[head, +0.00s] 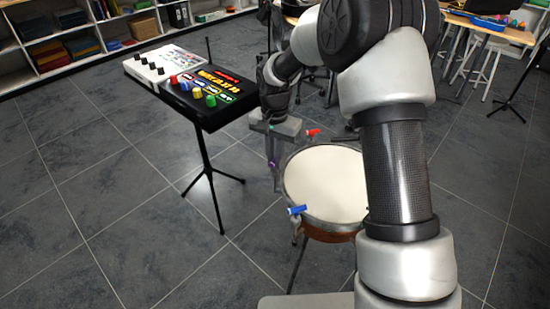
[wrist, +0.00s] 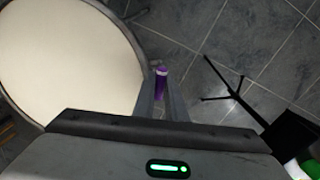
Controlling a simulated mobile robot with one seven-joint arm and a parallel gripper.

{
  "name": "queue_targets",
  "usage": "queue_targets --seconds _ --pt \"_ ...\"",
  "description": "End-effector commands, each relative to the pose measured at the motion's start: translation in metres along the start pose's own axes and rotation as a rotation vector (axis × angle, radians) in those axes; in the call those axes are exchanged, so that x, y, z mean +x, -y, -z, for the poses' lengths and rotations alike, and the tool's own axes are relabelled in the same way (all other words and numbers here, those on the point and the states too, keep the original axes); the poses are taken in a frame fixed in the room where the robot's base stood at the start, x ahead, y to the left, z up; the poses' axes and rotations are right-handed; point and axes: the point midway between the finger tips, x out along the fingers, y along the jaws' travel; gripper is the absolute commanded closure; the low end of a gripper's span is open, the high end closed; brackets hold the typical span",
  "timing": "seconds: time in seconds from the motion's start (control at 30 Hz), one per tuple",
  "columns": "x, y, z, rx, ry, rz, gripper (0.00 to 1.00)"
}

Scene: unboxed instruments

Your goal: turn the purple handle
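The purple handle (wrist: 160,84) has a pale band near its end and sits just beside the drum's rim (wrist: 136,32) in the wrist view. In the head view only a small bit of the purple handle (head: 273,163) shows at the drum's left side. My gripper (wrist: 162,92) points down at it, with one finger on each side of the handle. In the head view my gripper (head: 272,158) is at the drum's left edge. The gap between the fingers is narrow; I cannot tell whether they touch the handle.
The drum's rim carries a red handle (head: 312,132) and a blue handle (head: 297,210). A black control box (head: 212,96) with coloured knobs and a white one (head: 160,62) stand on a tripod stand (head: 209,160) to the left. Tiled floor is clear at front left.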

Motion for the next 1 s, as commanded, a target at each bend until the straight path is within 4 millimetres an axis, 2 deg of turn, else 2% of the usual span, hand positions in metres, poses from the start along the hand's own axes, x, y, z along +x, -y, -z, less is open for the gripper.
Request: queue_targets --seconds 0.2,0.43,0.7,0.73,0.9,1.0 --pt "-0.0013 -0.0003 0.0 -0.016 0.0 -0.001 1.0" --pt "-0.0011 -0.0004 0.0001 -0.171 0.0 -0.001 1.0" --pt "0.0 -0.0003 0.0004 -0.184 0.0 -0.001 1.0" --pt "0.0 -0.0003 0.0004 -0.184 0.0 -0.001 0.87" --pt "-0.0001 -0.0003 0.0004 -0.183 0.0 -0.001 0.58" --pt "-0.0001 -0.0002 0.0003 -0.183 0.0 0.0 0.57"
